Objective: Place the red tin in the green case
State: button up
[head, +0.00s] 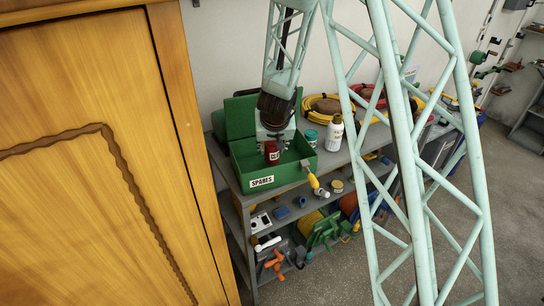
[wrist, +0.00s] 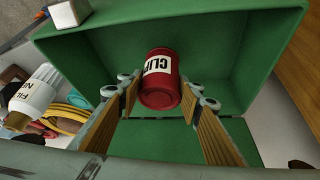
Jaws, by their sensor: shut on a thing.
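The red tin (head: 271,152), with a white label, is held upright between the fingers of my gripper (head: 272,146). In the wrist view the red tin (wrist: 160,75) sits between both fingertips of my gripper (wrist: 165,90). The green case (head: 293,176) stands open on the grey shelf, its lid up at the back and a SPARES label on its front. The tin is over the case's opening, apparently low within its walls. The green case (wrist: 105,55) surrounds the tin in the wrist view. I cannot tell whether the tin touches the case floor.
A white bottle (head: 334,134) and a teal jar (head: 311,138) stand right of the case. A yellow-handled tool (head: 314,183) is at its front right corner. Coiled cables (head: 322,104) lie behind. A wooden cabinet (head: 90,150) fills the left. The case interior around the tin looks clear.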

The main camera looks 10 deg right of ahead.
aim_at(272, 155)
jog(key=shift+f+b, duration=0.85)
jog(key=shift+f, duration=1)
jog(key=shift+f, duration=0.15)
jog(key=o, duration=1)
jog(key=shift+r, duration=0.2)
jog(key=shift+s+r, duration=0.2)
jog(key=shift+r, duration=0.25)
jog(key=shift+p+v, duration=1.8)
jog(key=shift+v, duration=3.65)
